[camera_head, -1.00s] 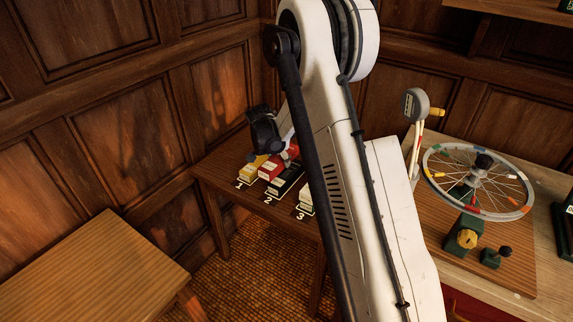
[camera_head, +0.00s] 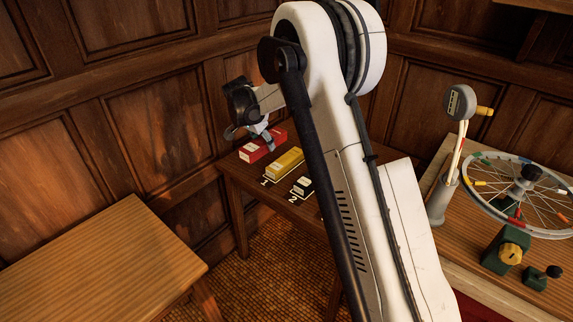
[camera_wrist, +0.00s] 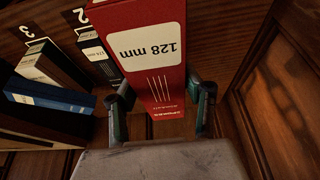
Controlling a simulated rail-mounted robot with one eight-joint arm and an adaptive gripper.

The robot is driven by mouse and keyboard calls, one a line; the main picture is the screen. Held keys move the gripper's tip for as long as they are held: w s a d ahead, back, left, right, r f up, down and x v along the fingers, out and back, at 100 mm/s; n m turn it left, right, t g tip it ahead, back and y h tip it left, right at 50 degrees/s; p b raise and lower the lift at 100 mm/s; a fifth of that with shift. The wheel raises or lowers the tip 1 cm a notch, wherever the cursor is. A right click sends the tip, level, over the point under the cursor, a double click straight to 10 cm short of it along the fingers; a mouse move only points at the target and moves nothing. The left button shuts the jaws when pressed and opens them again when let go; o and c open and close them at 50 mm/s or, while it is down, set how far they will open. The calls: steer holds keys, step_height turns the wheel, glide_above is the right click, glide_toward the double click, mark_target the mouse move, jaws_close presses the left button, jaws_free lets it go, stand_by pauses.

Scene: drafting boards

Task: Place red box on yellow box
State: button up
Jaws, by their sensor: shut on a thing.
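My gripper (camera_head: 253,138) is shut on a red box (camera_head: 278,138). The wrist view shows the red box (camera_wrist: 158,70), with a white "128 mm" label, between the two fingers (camera_wrist: 162,104). In the head view, a yellow box (camera_head: 287,162) lies on the small wooden table at the mark 1, with its top uncovered. The red box is to the left of the yellow box, apart from it in the picture. I cannot tell whether the red box touches the table. The yellow box does not show in the wrist view.
A dark box (camera_head: 303,186) lies at mark 2. The wrist view also shows a blue box (camera_wrist: 48,93) and a black box with a white label (camera_wrist: 50,62) near mark 3. A wood-panelled wall stands close behind. An empty wooden table (camera_head: 100,250) is at the front left.

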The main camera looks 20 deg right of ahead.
steer(key=shift+w+a+f, duration=0.1)
steer(key=shift+w+a, duration=0.05)
steer(key=shift+w, duration=0.25)
glide_above(288, 158)
steer(key=a, duration=0.1)
steer(key=f, duration=0.6)
steer(key=shift+s+a+f, duration=0.1)
steer(key=shift+s+f, duration=0.1)
steer(key=shift+f, duration=2.1)
steer(key=shift+f+b, duration=0.15)
steer(key=shift+b, duration=0.25)
steer(key=o, duration=1.4)
